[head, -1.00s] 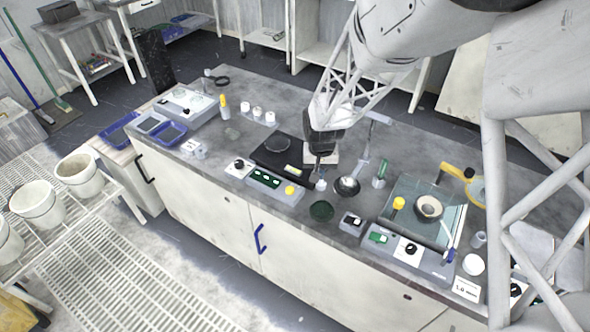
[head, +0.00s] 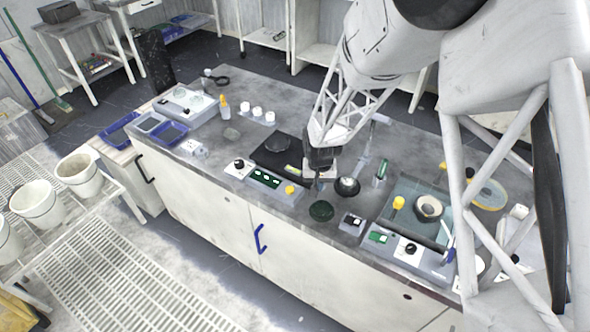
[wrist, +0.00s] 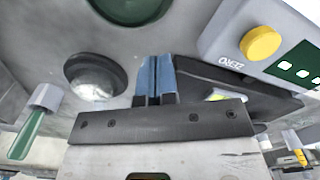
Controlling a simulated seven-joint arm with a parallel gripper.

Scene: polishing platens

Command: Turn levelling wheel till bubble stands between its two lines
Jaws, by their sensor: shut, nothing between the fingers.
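A black levelling base (head: 262,167) with a round dark disc on it stands mid-bench in the head view. A small yellow-green bubble vial (head: 293,170) lies at its right edge. The vial also shows partly in the wrist view (wrist: 216,97), behind my gripper. The bubble is too small to place against its lines. My gripper (head: 319,184) points down just right of the base's corner, its fingers together and empty. In the wrist view, the blue fingers (wrist: 156,78) reach down beside the base. The levelling wheel is not clearly visible; my gripper may hide it.
A control box (head: 262,181) with a yellow button sits in front of the base. A silver dome (head: 347,187) and a green disc (head: 321,210) lie close to my gripper. A glass-plate station (head: 408,198) stands to the right.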

